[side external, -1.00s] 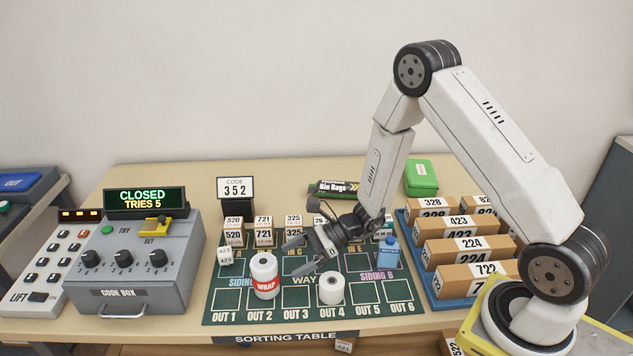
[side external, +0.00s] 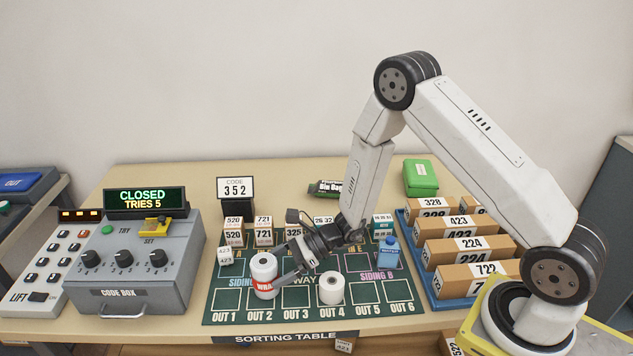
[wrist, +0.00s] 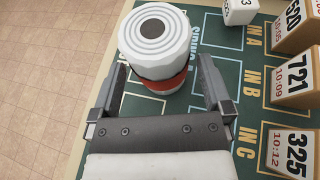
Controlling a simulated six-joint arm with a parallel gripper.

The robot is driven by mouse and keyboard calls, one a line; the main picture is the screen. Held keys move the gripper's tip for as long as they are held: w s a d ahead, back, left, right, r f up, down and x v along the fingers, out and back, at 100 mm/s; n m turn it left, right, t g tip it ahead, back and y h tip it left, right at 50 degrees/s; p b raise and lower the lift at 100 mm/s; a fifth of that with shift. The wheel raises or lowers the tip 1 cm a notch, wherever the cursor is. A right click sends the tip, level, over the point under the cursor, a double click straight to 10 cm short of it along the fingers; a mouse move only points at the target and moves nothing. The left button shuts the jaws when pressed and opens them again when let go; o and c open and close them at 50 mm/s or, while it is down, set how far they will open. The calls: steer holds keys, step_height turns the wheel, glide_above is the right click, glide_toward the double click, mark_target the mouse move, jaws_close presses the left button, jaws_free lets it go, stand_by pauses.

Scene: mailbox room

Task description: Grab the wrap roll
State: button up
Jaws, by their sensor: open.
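The wrap roll (side external: 264,270) is a white upright cylinder with a red band, standing on the green sorting mat (side external: 387,312) near OUT 2. In the wrist view the wrap roll (wrist: 156,45) stands upright at the top, its ringed end facing the camera. My gripper (side external: 270,281) is open and low at the roll, with one finger in front of its red band. In the wrist view my gripper (wrist: 161,88) has one finger on each side of the roll's lower part. Gaps show beside the roll, and I cannot tell whether either finger touches it.
A plain white roll (side external: 331,288) stands on the mat to the right of my gripper. Small numbered boxes (side external: 264,232) stand along the mat's back. The grey code box (side external: 143,265) stands left of the mat.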

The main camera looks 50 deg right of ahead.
mark_target(264, 274)
steer(key=shift+x, duration=1.65)
steer(key=shift+r, duration=0.1)
steer(key=c, duration=1)
